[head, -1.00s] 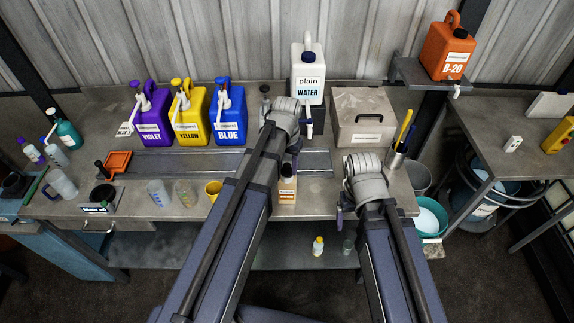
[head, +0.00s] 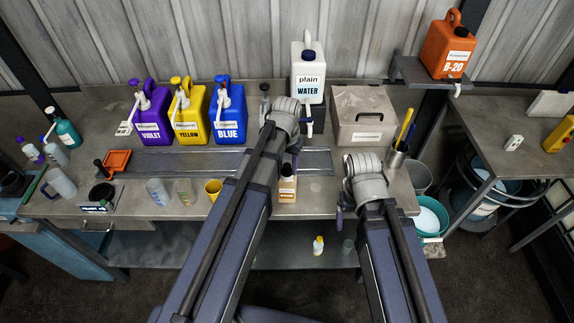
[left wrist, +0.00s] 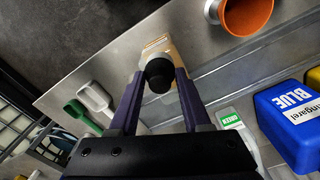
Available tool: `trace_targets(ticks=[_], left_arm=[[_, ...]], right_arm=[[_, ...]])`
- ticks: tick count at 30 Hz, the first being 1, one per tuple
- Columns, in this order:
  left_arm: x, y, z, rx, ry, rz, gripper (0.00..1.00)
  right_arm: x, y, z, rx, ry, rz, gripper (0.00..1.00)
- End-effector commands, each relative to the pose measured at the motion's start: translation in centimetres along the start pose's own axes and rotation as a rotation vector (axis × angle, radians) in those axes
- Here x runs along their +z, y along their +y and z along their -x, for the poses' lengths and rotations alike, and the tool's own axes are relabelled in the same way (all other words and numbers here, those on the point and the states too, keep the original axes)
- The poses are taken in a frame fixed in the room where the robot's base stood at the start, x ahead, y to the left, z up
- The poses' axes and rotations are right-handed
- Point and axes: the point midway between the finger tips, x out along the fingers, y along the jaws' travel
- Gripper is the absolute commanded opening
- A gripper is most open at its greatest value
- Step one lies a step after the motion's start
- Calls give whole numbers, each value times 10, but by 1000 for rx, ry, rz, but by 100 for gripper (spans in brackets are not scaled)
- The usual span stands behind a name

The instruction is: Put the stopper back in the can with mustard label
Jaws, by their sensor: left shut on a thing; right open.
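In the left wrist view the pale top of the can (left wrist: 156,45) shows just beyond my fingertips. My left gripper (left wrist: 160,88) is shut on a dark round stopper (left wrist: 159,73). The stopper overlaps the can in that view; I cannot tell whether it sits in the neck or is just above it. My right gripper (head: 346,203) is open, low at the table's front edge to the right, its fingers mostly hidden by its wrist.
Violet (head: 150,118), yellow (head: 190,112) and blue (head: 229,112) jugs stand behind to the left, and a plain water jug (head: 307,75) at the back. A grey box (head: 365,115) stands right.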

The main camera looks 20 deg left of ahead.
Motion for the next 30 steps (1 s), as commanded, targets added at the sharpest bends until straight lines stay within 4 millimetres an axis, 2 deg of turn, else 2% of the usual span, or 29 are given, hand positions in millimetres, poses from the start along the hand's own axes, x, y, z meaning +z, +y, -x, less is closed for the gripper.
trace_targets(ticks=[7,8,16,22,26,30], left_arm=[[0,0,0,0,0,0,0],[0,0,0,0,0,0,51],[0,0,0,0,0,0,82],[0,0,0,0,0,0,84],[0,0,0,0,0,0,98],[0,0,0,0,0,0,100]], right_arm=[[0,0,0,0,0,0,83],[0,0,0,0,0,0,83],[0,0,0,0,0,0,83],[0,0,0,0,0,0,83],[0,0,0,0,0,0,83],[0,0,0,0,0,0,83]])
